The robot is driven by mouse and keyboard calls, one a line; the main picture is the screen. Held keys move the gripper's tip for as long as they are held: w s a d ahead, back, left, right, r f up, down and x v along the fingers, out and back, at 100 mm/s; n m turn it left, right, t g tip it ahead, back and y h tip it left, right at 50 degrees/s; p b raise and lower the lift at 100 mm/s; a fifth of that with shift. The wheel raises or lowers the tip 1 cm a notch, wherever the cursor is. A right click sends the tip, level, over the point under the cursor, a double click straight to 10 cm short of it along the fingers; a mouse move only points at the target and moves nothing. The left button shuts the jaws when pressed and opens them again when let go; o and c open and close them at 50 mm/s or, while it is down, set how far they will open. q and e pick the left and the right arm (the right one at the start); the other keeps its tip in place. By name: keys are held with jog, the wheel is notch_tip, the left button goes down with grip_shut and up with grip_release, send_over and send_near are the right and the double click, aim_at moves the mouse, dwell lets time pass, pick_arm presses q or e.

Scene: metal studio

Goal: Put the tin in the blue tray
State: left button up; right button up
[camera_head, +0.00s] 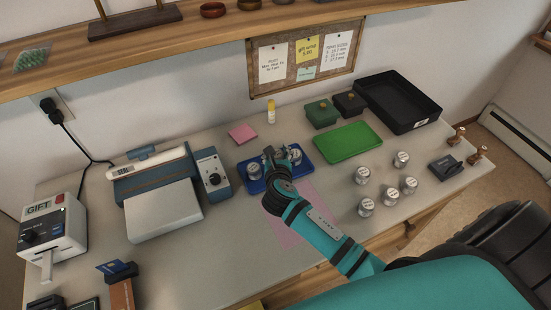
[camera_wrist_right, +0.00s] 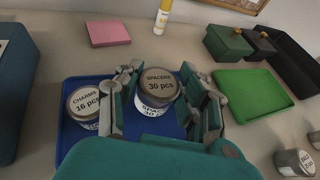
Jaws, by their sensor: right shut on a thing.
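The blue tray (camera_head: 256,187) lies on the table in the middle of the head view. It also shows in the right wrist view (camera_wrist_right: 73,140). My right gripper (camera_head: 277,158) is over the tray. In the wrist view it is shut on a tin labelled SPACERS 30 pcs (camera_wrist_right: 158,84), which stands upright between the fingers. I cannot tell whether this tin's base touches the tray. A second tin, labelled CHARMS 16 pcs (camera_wrist_right: 84,104), sits in the tray's left part, beside the left finger. My left gripper is out of view.
A green tray (camera_head: 347,142) lies right of the blue tray, with several loose tins (camera_head: 362,175) in front. A black tray (camera_head: 397,102), dark green box (camera_head: 321,113) and yellow-capped bottle (camera_head: 271,112) stand behind.

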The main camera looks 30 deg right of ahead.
jog(key=shift+w, duration=0.4)
jog(key=shift+f, duration=1.8)
jog(key=shift+f+b, duration=0.1)
jog(key=shift+b, duration=0.2)
jog(key=o, duration=0.9)
jog(key=v, duration=1.2)
